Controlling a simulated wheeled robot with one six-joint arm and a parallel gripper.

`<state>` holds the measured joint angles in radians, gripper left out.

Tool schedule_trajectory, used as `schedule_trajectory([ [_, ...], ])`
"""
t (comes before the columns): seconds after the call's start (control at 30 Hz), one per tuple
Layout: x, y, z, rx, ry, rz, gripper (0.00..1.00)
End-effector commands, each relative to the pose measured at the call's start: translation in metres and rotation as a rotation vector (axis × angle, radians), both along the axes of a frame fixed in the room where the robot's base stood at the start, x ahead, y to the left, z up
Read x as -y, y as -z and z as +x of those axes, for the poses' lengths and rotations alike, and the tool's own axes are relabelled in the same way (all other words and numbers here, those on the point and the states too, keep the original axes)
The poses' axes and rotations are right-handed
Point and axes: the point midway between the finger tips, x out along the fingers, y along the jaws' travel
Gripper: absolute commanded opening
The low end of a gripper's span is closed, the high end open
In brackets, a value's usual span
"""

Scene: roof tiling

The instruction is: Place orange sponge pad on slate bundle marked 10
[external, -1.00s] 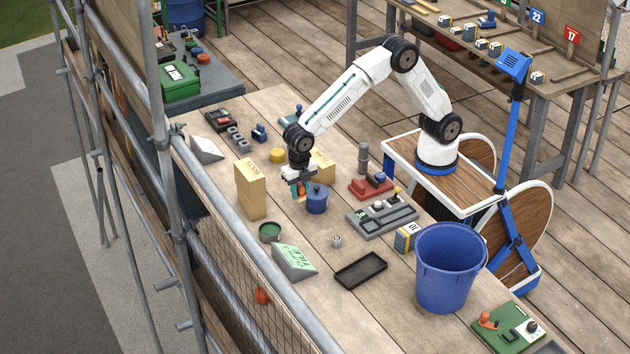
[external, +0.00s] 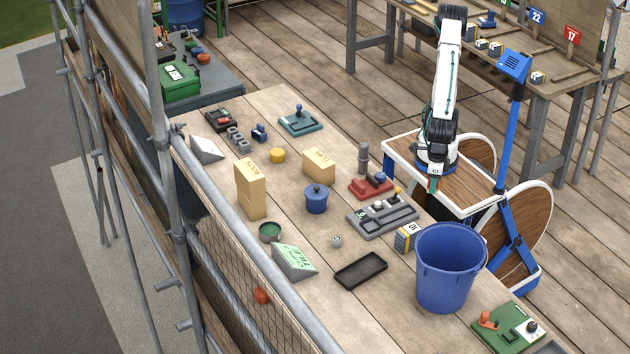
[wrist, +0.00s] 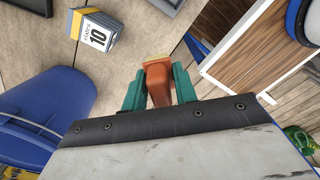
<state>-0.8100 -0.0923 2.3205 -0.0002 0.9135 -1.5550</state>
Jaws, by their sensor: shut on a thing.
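My gripper (wrist: 157,88) is shut on the orange sponge pad (wrist: 156,72), which sits between its teal fingers in the wrist view. In the external view my gripper (external: 433,185) hangs over the near side of my base, beyond the bench's right edge; the pad is too small there to make out. The slate bundle marked 10 (external: 406,238) stands on the bench beside the blue bucket, nearer the camera than my gripper. It also shows at the upper left of the wrist view (wrist: 92,35), apart from the pad. Its black 10 is on a white face.
The tall blue bucket (external: 450,268) stands close to the bundle. A grey tray with parts (external: 382,221), a red tool (external: 371,187) and a black tray (external: 361,270) lie nearby. A blue lidded pot (external: 316,199) and yellow blocks (external: 251,190) stand farther left.

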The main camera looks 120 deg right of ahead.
Motion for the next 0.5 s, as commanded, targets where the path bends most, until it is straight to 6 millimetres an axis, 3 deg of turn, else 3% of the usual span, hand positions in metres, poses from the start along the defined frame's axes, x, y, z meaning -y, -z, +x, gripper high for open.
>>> schedule_trajectory([
  [0.1, 0.016, 0.015, -0.019, -0.001, -0.003, -0.001, 0.06],
  [0.23, 0.021, 0.025, -0.021, -0.001, 0.004, -0.001, 0.06],
  [0.37, 0.011, 0.028, 0.002, -0.001, 0.011, -0.001, 0.06],
  [0.5, -0.005, 0.032, 0.037, -0.001, 0.011, -0.001, 0.06],
])
